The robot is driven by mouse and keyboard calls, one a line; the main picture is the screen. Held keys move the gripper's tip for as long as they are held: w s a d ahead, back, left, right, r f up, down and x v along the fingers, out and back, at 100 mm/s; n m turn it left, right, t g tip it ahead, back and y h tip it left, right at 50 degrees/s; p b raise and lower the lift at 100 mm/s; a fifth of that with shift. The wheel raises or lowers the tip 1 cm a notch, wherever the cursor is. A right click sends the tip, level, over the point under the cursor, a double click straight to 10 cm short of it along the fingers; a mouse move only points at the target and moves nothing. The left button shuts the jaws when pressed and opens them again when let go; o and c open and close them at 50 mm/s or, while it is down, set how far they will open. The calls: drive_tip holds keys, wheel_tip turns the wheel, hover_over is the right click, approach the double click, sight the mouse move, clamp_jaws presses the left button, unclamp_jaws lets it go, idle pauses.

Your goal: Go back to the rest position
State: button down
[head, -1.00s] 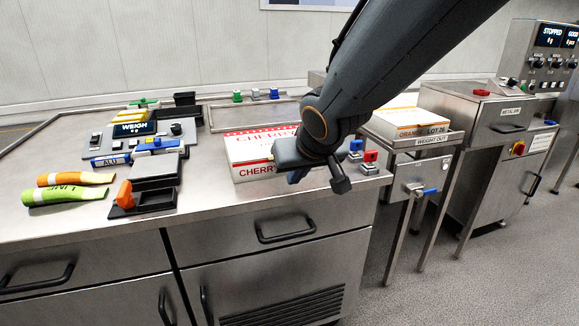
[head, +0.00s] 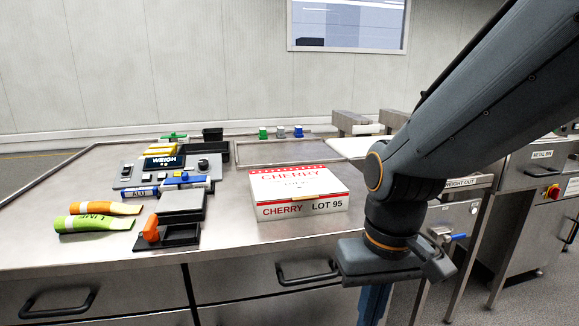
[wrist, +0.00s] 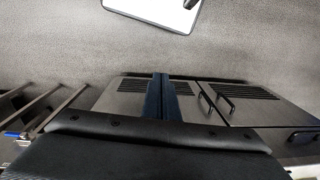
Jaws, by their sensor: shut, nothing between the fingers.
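My gripper (head: 374,304) hangs at the right front of the steel table in the head view, pointing down beside its front edge. Its blue fingers are together with nothing between them. They also show closed in the wrist view (wrist: 161,97), above the floor and in front of the cabinet doors (wrist: 188,100). The closed white and red CHERRY LOT 95 box (head: 300,193) sits on the table to the left of my gripper, apart from it.
Lime (head: 95,223) and orange (head: 105,208) tubes lie at the table's left. The WEIGH unit (head: 165,163) and an orange-handled black tool (head: 165,235) stand nearby. The WEIGHT OUT stand (head: 462,184) and the METAL BIN machine (head: 540,158) are at the right. Open floor (wrist: 60,45) shows in the wrist view.

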drive_tip(key=d+r+m+p, duration=0.1)
drive_tip(key=d+r+p, duration=0.5)
drive_tip(key=p, duration=0.6)
drive_tip(key=shift+s+d+r+m+h, duration=0.15)
drive_tip(key=shift+d+r+m+h, duration=0.15)
drive_tip(key=shift+d+m, duration=0.1)
